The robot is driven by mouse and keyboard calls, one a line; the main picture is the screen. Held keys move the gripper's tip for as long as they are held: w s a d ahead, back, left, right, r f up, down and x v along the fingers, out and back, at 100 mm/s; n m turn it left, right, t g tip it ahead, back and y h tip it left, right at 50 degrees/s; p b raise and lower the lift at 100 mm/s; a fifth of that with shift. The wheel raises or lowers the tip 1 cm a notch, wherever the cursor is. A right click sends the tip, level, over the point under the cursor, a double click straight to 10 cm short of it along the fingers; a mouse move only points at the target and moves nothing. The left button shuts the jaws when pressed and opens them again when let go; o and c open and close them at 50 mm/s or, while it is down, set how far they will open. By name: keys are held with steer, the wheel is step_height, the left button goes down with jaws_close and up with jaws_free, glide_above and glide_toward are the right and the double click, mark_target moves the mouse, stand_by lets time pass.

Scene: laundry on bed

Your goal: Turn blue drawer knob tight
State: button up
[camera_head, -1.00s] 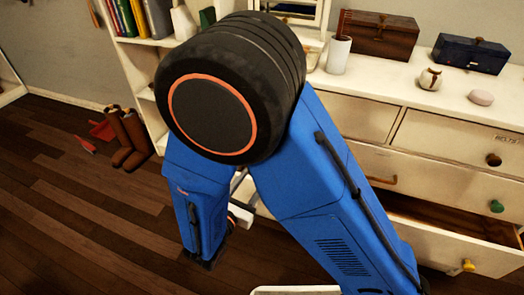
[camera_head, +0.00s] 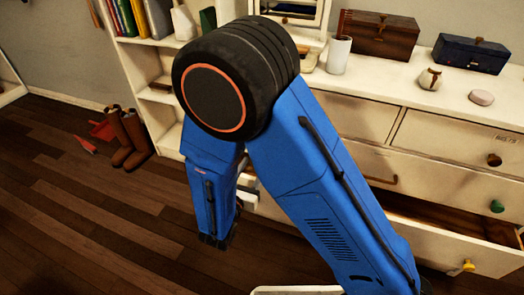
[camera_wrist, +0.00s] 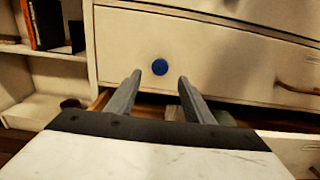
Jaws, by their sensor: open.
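The blue drawer knob (camera_wrist: 159,67) shows in the wrist view on a white drawer front (camera_wrist: 225,55), left of a brown curved handle (camera_wrist: 298,88). My gripper (camera_wrist: 158,78) is open, its two grey fingers pointing toward the drawer front. In the picture the knob lies between and just above the fingertips. Nothing is held, and I cannot tell how far the tips are from the knob. In the head view my arm hides the blue knob and the gripper's fingers.
The white dresser (camera_head: 450,183) has a drawer standing open at the lower right, with a green knob (camera_head: 497,206) and a yellow knob (camera_head: 468,265) nearby. A bookshelf (camera_head: 158,95) stands left of it. Brown boots (camera_head: 130,138) stand on the floor. Open floor lies at the left.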

steer(key=x, duration=0.9)
steer(key=shift+f, duration=0.1)
steer(key=c, duration=1)
